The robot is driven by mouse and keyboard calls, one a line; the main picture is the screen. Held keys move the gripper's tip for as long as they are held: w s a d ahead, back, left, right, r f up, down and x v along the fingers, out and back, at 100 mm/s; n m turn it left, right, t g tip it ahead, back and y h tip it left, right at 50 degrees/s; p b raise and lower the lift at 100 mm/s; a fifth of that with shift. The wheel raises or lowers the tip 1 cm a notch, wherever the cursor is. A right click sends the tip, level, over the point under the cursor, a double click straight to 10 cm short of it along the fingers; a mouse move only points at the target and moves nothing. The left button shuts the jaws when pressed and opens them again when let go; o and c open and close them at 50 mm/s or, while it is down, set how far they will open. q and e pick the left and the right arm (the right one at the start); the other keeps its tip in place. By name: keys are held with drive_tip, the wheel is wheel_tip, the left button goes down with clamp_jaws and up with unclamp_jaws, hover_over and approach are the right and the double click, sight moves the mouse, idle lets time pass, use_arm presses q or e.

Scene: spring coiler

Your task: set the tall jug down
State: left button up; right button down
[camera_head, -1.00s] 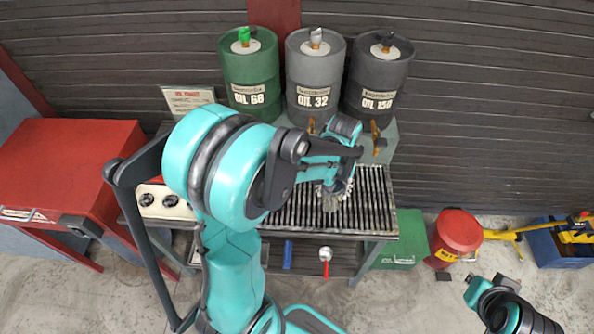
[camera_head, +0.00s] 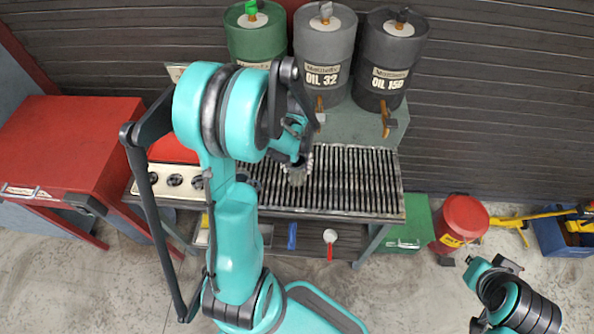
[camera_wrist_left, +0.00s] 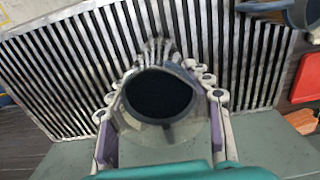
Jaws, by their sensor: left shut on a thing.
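The tall jug (camera_wrist_left: 160,95) is a grey vessel with a round dark mouth, seen from above in the left wrist view. My left gripper (camera_wrist_left: 162,105) is shut around it, with linked fingers on both sides. In the head view the jug (camera_head: 298,177) shows as a small grey shape below my left gripper (camera_head: 300,158), over the slatted grate (camera_head: 360,185). I cannot tell whether its base touches the slats. My right arm shows at the lower right of the head view, but its fingers do not.
Another grey-blue vessel (camera_wrist_left: 300,14) stands at the upper right of the wrist view. Oil drums (camera_head: 322,50) stand behind the grate. A red cabinet (camera_head: 70,145) is at the left, a red bin (camera_head: 462,218) at the right. The grate's right side is clear.

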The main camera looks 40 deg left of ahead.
use_arm(q)
drive_tip(key=shift+f+b, duration=0.3)
drive_tip(key=shift+f, duration=1.1)
drive_tip(key=shift+f, duration=0.1)
drive_tip(key=o, duration=1.2)
drive_tip(key=shift+o, duration=0.2)
